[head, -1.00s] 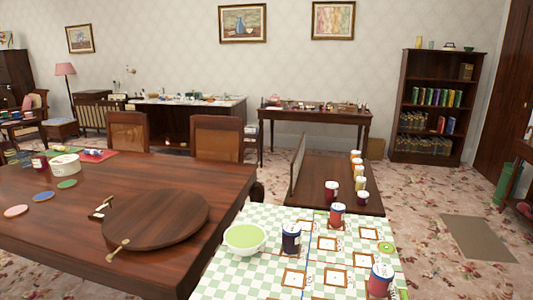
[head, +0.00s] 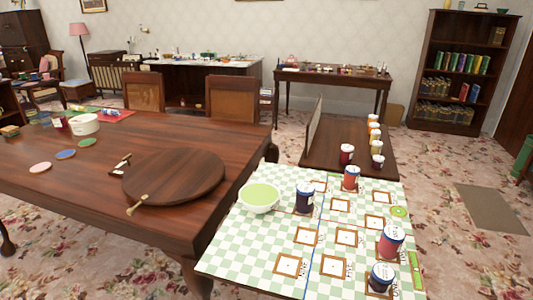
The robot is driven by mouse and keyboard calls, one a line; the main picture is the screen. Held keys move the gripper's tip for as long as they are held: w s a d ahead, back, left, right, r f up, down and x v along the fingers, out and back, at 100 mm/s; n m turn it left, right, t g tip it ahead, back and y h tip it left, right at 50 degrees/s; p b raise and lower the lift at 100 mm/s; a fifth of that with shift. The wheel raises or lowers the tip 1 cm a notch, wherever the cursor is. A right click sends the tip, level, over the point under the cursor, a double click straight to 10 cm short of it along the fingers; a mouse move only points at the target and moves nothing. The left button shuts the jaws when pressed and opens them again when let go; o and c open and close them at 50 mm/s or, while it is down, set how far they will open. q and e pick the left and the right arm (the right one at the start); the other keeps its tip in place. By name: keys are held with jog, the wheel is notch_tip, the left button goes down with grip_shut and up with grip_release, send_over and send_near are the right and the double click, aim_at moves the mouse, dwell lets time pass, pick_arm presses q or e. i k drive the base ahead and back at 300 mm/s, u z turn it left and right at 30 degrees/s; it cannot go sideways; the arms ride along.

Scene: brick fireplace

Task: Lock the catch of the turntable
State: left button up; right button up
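The turntable (head: 176,176) is a round dark wooden disc lying flat on the large brown table, near its right end. A small brass piece with a rounded end (head: 137,204), which looks like the catch, sits at the turntable's front left rim and points toward the table's front edge. Whether it is locked cannot be told at this size. A dark and pale fitting (head: 121,164) lies at the turntable's left side. Neither of my grippers shows in the head view.
The brown table (head: 225,141) also holds coloured discs, a white tub (head: 86,124) and a red mat. Two chairs stand behind the brown table. Patterned floor is open in front.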

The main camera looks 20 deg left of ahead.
aim_at(127, 158)
jog(key=u, duration=1.95)
jog(key=k, duration=0.5)
jog(key=u, duration=1)
jog(key=i, duration=2.8)
jog(key=z, duration=1.8)
jog(key=i, duration=0.75)
jog(key=z, duration=0.55)
